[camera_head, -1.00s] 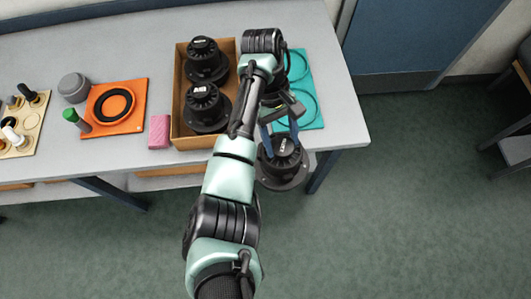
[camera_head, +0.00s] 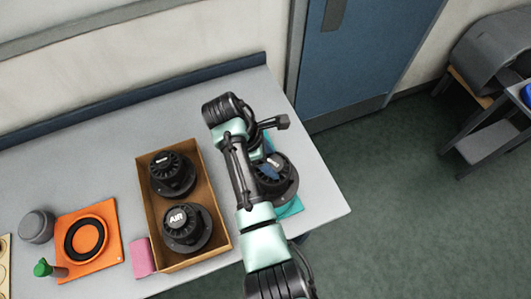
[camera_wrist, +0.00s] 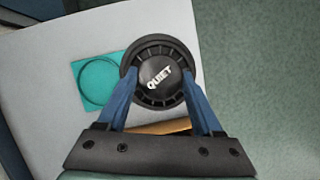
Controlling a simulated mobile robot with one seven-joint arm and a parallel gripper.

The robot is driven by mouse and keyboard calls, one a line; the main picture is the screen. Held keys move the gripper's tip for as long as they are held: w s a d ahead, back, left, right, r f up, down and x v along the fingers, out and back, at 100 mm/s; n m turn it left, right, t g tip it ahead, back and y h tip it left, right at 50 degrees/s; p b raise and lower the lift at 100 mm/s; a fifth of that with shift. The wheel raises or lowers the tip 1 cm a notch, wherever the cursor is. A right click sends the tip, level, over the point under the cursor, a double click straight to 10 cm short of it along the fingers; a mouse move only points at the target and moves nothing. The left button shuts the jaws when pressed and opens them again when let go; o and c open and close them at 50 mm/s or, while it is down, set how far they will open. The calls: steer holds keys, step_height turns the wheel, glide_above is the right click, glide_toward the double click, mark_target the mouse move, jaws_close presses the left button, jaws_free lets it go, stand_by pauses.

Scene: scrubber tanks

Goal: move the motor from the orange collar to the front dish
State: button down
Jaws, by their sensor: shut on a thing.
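My gripper (camera_wrist: 160,88) is shut on a black round motor (camera_wrist: 158,72) marked "QUIET", with a blue finger on each side of it. In the head view the motor (camera_head: 276,180) is upright and overlaps the teal mat (camera_head: 291,208), partly behind my arm. I cannot tell its height above the mat. In the wrist view the teal mat (camera_wrist: 80,76) shows one ring outline beside the motor; the motor hides the mat's other end.
A cardboard box (camera_head: 222,229) with two black motors stands left of my arm. A pink block (camera_head: 143,258), a green-capped bottle (camera_head: 42,268) and a grey round part (camera_head: 37,227) are farther left. The table's right edge is close to the teal mat, with open floor beyond.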

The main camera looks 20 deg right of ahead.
steer(key=shift+w, duration=0.2)
step_height(320, 180, down, 5)
steer(key=b, duration=0.5)
steer(key=shift+d+r, duration=0.1)
steer(key=shift+r, duration=0.05)
steer(key=shift+f+b, duration=0.35)
steer(key=shift+f, duration=1.6)
stand_by(2.1)
steer(key=shift+c, duration=0.2)
jaws_free()
steer(key=shift+s, duration=0.15)
steer(key=shift+o, duration=0.2)
steer(key=shift+s+f, duration=0.15)
steer(key=shift+f, duration=0.05)
steer(key=shift+r, duration=0.2)
